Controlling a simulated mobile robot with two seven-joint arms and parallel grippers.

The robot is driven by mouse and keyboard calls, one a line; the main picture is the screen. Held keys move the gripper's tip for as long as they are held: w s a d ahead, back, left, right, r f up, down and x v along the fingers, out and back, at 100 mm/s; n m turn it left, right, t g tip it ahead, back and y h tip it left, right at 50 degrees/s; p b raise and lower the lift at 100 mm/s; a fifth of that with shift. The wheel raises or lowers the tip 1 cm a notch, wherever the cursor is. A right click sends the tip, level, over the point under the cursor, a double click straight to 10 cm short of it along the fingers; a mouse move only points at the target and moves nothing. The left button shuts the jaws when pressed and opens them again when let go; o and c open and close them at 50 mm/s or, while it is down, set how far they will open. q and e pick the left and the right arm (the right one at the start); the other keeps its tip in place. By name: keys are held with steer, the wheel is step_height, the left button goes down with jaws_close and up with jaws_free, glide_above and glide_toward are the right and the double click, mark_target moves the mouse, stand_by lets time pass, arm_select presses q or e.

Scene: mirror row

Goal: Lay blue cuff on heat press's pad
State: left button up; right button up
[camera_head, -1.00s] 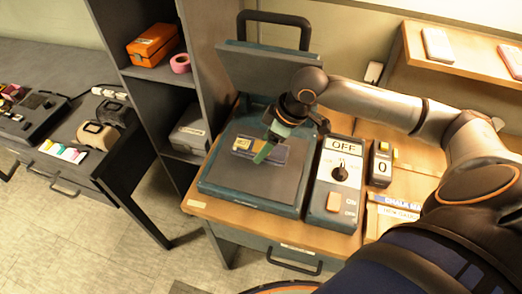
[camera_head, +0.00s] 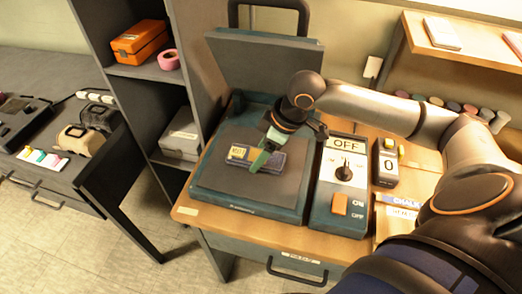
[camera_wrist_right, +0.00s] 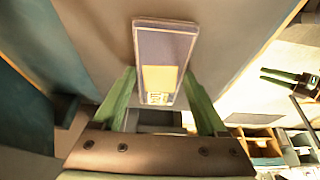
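The blue cuff (camera_head: 277,163), with a yellow label, lies on the grey pad (camera_head: 225,181) of the heat press (camera_head: 250,216), whose lid (camera_head: 262,66) is raised. My right gripper (camera_head: 265,155) is right at the cuff, over the pad. In the right wrist view the cuff (camera_wrist_right: 164,42) reaches between the tips of my two green fingers (camera_wrist_right: 159,85), which stand apart with gaps beside its near end. What looks like my left gripper (camera_wrist_right: 279,75) shows at the right of that view, its two dark prongs apart. It is outside the head view.
A control box (camera_head: 340,186) reading OFF stands right of the press, beside a counter box (camera_head: 386,164) reading 0. A shelf unit (camera_head: 150,116) holds an orange case (camera_head: 141,42) and pink tape (camera_head: 169,60). A wall shelf (camera_head: 450,50) is behind my right arm.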

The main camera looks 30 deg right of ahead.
steer(key=o, duration=0.4)
steer(key=shift+c, duration=0.2)
steer(key=p+v, duration=0.2)
steer(key=v, duration=1)
steer(key=shift+r, duration=0.15)
